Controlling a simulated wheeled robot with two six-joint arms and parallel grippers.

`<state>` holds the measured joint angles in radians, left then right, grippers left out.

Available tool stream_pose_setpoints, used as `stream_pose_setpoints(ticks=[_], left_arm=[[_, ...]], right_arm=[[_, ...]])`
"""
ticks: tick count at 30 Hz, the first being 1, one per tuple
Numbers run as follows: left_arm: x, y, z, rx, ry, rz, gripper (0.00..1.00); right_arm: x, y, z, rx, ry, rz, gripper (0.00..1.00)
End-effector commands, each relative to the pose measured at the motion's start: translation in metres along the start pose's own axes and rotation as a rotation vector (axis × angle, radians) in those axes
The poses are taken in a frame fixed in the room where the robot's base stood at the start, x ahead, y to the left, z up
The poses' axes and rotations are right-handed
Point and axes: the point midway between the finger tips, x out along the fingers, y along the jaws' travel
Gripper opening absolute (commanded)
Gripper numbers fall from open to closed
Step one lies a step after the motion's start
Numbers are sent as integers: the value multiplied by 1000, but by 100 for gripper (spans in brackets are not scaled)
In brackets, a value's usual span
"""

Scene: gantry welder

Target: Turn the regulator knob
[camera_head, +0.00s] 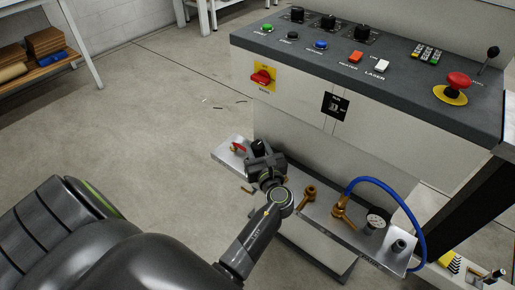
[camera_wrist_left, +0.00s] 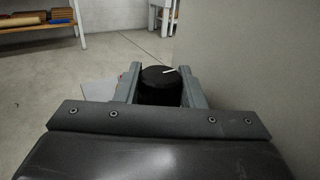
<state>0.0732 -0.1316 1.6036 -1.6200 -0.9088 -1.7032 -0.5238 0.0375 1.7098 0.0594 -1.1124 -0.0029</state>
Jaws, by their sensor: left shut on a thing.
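The black regulator knob (camera_wrist_left: 161,88) sits between the two fingers of my left gripper (camera_wrist_left: 161,90) in the wrist view, with a white pointer mark on its top slanting up to the right. In the head view the top of the knob (camera_head: 258,146) shows just beyond my left gripper (camera_head: 264,158), at the left part of the metal shelf. The left gripper is shut on the knob, a finger on each side. The knob's base is hidden by the gripper. My right gripper is not in view.
The metal shelf (camera_head: 350,236) also carries a red-handled valve (camera_head: 238,147), brass fittings (camera_head: 309,196), a pressure gauge (camera_head: 376,222) and a blue hose (camera_head: 405,205). Above it is the control panel (camera_head: 330,52) with a red emergency button (camera_head: 457,84). Open floor lies left.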

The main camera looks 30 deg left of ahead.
Motion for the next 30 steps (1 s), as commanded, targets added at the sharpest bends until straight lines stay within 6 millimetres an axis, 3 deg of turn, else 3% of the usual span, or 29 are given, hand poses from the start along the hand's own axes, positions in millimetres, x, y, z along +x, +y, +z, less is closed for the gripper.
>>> stream_pose_setpoints(ticks=[22,23,27,30], left_arm=[[0,0,0,-1,-1,82,13],[0,0,0,-1,-1,82,40],[0,0,0,-1,-1,82,56],[0,0,0,-1,-1,82,56]], right_arm=[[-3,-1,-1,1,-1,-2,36],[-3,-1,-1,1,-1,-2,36],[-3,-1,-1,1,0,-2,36],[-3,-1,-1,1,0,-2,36]])
